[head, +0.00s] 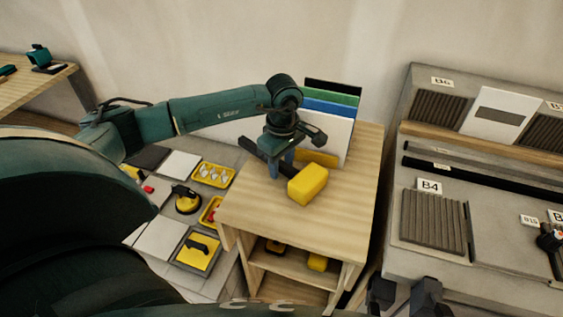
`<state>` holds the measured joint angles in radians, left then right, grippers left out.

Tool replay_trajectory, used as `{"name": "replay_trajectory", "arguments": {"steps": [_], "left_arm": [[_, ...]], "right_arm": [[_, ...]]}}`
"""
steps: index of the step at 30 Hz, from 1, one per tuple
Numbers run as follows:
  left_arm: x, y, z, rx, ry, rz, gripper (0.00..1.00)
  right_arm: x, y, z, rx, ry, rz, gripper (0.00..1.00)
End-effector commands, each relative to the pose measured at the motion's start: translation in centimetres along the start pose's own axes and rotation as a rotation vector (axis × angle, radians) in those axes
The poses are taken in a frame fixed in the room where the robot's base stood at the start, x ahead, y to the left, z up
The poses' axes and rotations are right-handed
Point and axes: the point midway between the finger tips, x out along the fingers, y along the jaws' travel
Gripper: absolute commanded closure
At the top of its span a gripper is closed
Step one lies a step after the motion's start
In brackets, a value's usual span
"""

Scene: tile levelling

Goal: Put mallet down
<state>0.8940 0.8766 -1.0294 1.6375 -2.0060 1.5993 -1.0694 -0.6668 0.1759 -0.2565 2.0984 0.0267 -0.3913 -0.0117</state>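The mallet has a yellow block head (308,185) and a dark handle (252,147). It lies on or just above the top of the wooden cabinet (345,195); I cannot tell if it touches. The handle runs up and left from the head. My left gripper (278,168) points down over the handle beside the head, with its fingers around it, and looks shut on it. The gripper hides part of the handle. Dark parts at the bottom edge look like my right gripper (405,297), cut off by the frame.
Coloured boards (333,100) and a white board (335,135) stand at the back of the cabinet top. A yellow piece (318,158) lies before them. Left is a tiled floor with a yellow tray (213,174) and a suction cup (186,199). Right is a grey labelled rack (390,235).

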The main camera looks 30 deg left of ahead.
Motion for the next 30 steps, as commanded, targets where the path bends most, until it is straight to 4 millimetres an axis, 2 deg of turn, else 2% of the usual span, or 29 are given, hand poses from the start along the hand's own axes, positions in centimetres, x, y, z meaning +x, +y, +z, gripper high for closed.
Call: {"name": "replay_trajectory", "arguments": {"steps": [8, 13, 24, 30], "left_arm": [[-0.1, 0.0, 0.0, 0.0, 0.0, 0.0, 0.58], [-1.2, 0.1, 0.0, -0.001, 0.0, 0.002, 0.58], [-8.9, 0.1, 0.0, 0.0, 0.0, 0.006, 0.58], [-11.5, 0.1, 0.0, 0.001, 0.0, 0.002, 0.58]], "right_arm": [[-0.1, 0.0, -0.1, -0.006, 0.0, -0.003, 0.58], [-0.1, 0.0, 0.0, -0.006, 0.0, -0.003, 0.58], [0.3, -0.4, 0.3, -0.005, 0.011, -0.013, 0.58], [0.2, -0.7, -0.1, -0.002, 0.023, -0.019, 0.58]]}}
